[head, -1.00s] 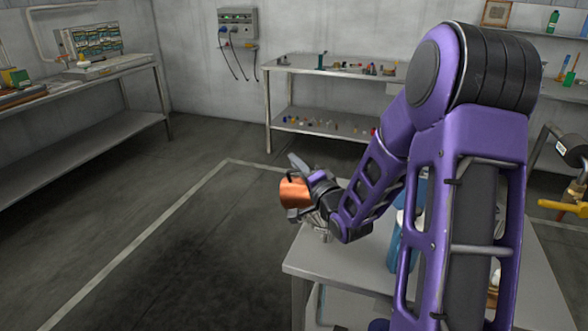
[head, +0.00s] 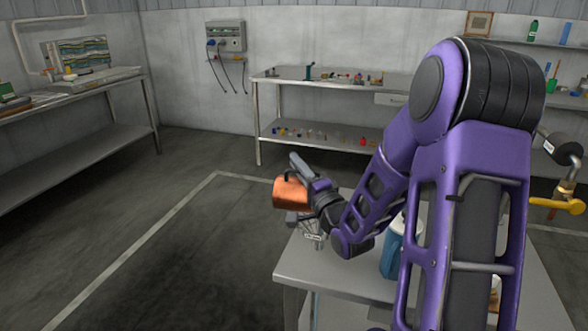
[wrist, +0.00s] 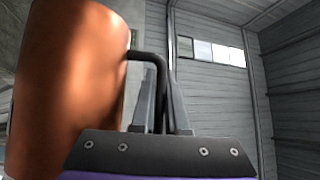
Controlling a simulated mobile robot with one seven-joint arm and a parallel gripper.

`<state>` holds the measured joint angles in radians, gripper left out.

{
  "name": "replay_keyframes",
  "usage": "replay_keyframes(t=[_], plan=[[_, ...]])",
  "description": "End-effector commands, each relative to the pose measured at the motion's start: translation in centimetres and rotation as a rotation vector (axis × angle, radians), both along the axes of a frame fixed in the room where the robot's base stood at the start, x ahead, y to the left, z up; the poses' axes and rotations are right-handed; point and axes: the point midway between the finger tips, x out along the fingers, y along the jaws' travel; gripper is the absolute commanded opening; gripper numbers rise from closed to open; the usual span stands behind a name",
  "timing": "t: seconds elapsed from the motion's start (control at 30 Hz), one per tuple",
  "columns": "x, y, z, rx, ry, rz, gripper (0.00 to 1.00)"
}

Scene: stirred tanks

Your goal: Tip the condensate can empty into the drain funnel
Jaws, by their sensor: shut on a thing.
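The condensate can is a copper-orange cylinder (head: 290,193) with a dark bent handle. It is held in the air near the left end of the near grey table and looks slightly tilted in the head view. In the wrist view the can (wrist: 68,80) fills the left side, and its handle (wrist: 150,58) runs between the fingers. My gripper (head: 304,190) is shut on the handle; its fingers also show in the wrist view (wrist: 160,105). A small metallic object (head: 316,238) sits below the gripper near the table corner; I cannot tell if it is the drain funnel. The can's inside is hidden.
The near grey table (head: 330,277) carries a blue container (head: 391,255) partly behind my arm. A back bench (head: 320,82) and a left bench (head: 75,90) hold small items. A yellow-handled valve (head: 565,205) is at right. The floor left of the table is clear.

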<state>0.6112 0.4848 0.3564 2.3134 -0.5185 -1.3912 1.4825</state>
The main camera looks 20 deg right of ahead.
Motion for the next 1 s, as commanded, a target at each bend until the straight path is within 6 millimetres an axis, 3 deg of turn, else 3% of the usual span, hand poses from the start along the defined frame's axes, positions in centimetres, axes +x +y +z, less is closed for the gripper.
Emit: replay_keyframes(t=[1.0], plan=[[-1.7,-2.6,1.4,0.215,-0.145,0.0,0.0]])
